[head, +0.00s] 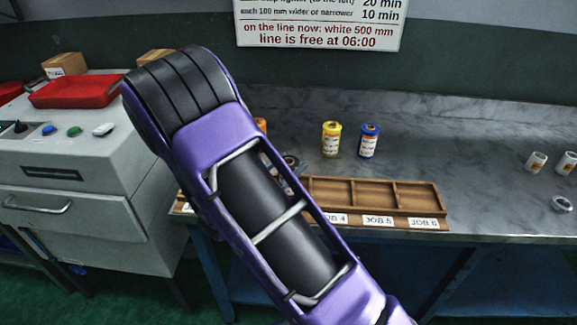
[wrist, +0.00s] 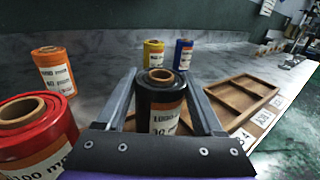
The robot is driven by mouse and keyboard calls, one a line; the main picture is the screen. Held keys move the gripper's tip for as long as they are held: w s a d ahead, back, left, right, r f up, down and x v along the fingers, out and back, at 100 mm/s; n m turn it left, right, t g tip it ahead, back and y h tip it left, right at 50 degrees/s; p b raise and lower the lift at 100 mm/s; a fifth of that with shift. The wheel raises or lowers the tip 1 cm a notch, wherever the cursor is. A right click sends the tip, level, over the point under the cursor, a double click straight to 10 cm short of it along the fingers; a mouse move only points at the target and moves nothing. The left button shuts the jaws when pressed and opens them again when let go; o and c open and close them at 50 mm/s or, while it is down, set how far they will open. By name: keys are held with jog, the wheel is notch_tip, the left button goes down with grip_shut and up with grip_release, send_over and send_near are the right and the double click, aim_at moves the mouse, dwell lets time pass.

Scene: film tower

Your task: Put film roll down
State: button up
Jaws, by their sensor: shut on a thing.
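A black film roll (wrist: 161,101) with a brown core and an orange-and-white label stands upright between the two fingers of my gripper (wrist: 158,84) in the wrist view. My gripper is shut on it. A wooden tray (head: 374,208) with compartments lies on the marble counter in the head view, its front labelled JOB 4, JOB 5 and JOB 6. The visible compartments look empty. In the wrist view the tray (wrist: 240,103) extends to the right of the held roll. The roll's base is hidden, so I cannot tell whether it touches anything. My arm hides the tray's left part in the head view.
A red roll (wrist: 50,130) stands close at left, with an orange roll (wrist: 55,70) behind it. A yellow roll (head: 331,139) and a blue roll (head: 369,141) stand behind the tray. Small white rolls (head: 536,161) are at right. A red bin (head: 75,92) tops the machine.

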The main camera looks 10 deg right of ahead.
jog(key=o, duration=1.1)
jog(key=shift+f, duration=0.15)
jog(key=o, duration=0.4)
jog(key=shift+o, duration=0.2)
jog(key=shift+r, duration=0.25)
jog(key=v, duration=1.2)
jog(key=shift+p, duration=0.4)
jog(key=shift+s, duration=0.1)
